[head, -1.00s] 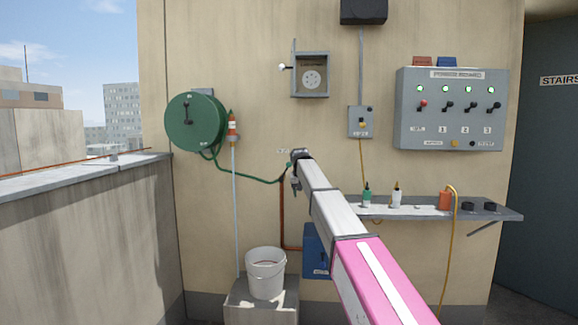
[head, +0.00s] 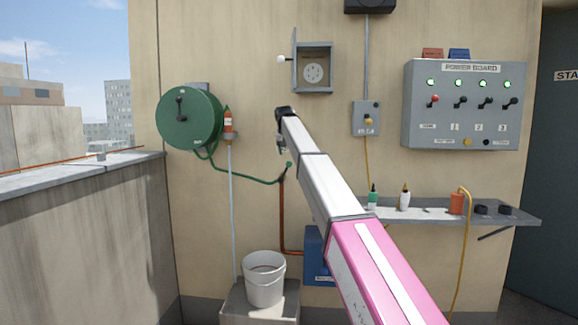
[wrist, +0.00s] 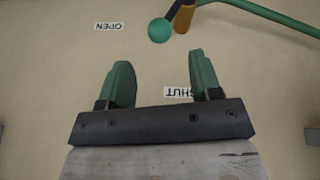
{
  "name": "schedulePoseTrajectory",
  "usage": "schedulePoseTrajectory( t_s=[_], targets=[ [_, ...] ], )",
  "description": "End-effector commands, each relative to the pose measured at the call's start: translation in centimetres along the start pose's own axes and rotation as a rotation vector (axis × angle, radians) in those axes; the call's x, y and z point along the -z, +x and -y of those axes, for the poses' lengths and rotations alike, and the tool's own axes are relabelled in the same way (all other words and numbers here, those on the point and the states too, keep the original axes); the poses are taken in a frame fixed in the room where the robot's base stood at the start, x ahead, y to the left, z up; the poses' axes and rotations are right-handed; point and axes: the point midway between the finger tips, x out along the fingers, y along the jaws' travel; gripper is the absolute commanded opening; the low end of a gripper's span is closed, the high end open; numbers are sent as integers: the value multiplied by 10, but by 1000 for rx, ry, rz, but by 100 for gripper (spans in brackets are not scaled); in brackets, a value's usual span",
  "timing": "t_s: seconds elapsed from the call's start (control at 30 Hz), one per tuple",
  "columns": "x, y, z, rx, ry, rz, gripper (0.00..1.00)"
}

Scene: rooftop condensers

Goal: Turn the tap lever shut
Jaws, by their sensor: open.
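The tap lever, dark with a round green knob (wrist: 159,31), stands at the top of the copper pipe (wrist: 184,18) in the wrist view. In the head view the knob (head: 289,165) shows just left of my arm. The wrist view is upside down: the OPEN label (wrist: 109,26) is left of the knob and the SHUT label (wrist: 172,92) lies behind my fingers, partly covered. The knob sits apart from both labels. My gripper (wrist: 162,78) is open and empty, its green fingers apart from the knob. In the head view my gripper (head: 281,148) is above the tap.
A green hose runs from the hose reel (head: 188,118) to the tap. A white bucket (head: 264,281) stands on a block below. A shelf (head: 480,213) with bottles and a blue box (head: 317,258) are to the right. The wall around the tap is mostly bare.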

Motion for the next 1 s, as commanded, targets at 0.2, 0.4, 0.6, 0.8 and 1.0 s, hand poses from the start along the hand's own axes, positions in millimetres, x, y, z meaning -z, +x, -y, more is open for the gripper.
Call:
schedulePoseTrajectory(
  t_s=[0.2,0.4,0.6,0.8,1.0],
  targets=[
    [0,40,0,0,0,2,58],
    [0,70,0,0,0,1,58],
    [0,81,0,0,0,0,58],
    [0,81,0,0,0,0,55],
    [0,81,0,-1,0,0,0]
  ],
)
